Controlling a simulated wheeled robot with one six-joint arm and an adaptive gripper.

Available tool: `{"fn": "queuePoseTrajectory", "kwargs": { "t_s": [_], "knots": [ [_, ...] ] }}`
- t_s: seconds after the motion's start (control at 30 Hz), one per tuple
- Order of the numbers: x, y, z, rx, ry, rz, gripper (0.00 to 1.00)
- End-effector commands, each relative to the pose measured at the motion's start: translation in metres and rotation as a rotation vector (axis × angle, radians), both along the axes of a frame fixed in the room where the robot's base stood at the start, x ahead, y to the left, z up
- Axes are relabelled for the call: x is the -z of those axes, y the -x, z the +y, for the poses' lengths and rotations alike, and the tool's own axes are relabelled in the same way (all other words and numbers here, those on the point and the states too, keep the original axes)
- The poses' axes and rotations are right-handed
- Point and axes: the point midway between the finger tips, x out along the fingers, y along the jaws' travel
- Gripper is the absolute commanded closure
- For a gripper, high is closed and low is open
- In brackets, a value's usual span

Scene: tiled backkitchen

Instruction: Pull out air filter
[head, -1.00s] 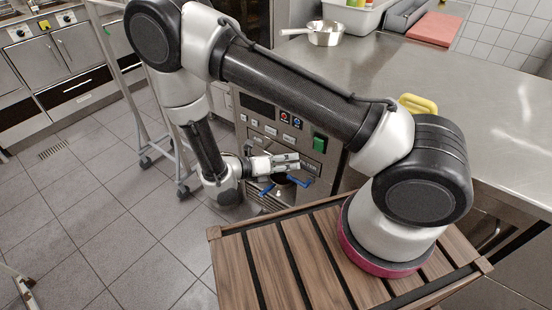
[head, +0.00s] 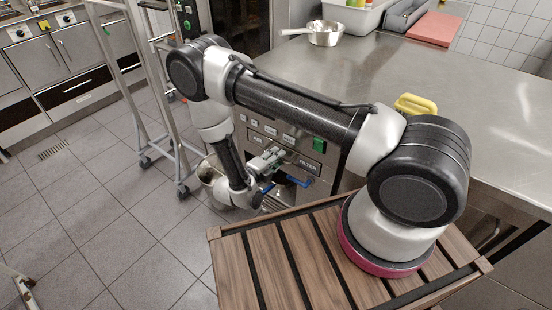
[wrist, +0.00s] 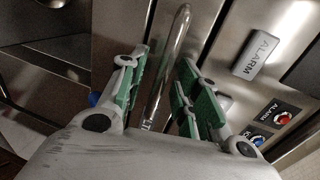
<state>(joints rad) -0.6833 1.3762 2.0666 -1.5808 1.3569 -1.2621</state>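The appliance front (head: 278,130) carries a panel with labelled buttons, and the words AIR and FILTER show low on it. Blue handle parts (head: 300,182) stick out below the FILTER label; the filter itself is mostly hidden behind my wrist and in the dark opening. My gripper (head: 268,158) is in front of the panel, just above and left of the blue parts. In the wrist view my green-padded fingers (wrist: 165,85) are apart with nothing gripped. A shiny metal bar (wrist: 177,45) shows between and beyond them; I cannot tell whether they touch it.
A steel counter (head: 440,110) bears a yellow object (head: 415,104), a saucepan (head: 325,38) and a red board (head: 434,29). A wheeled metal rack (head: 160,95) stands left.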

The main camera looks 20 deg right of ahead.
Motion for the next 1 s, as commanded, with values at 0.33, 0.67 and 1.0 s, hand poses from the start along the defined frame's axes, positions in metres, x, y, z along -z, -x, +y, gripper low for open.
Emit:
{"fn": "queuePoseTrajectory", "kwargs": {
  "t_s": [0.33, 0.67, 1.0],
  "knots": [
    [0.001, -0.002, -0.003, 0.000, -0.001, -0.001, 0.75],
    [0.001, -0.002, -0.002, 0.000, -0.001, 0.000, 1.00],
    [0.001, 0.014, 0.021, -0.005, -0.002, 0.000, 1.00]
  ]
}}
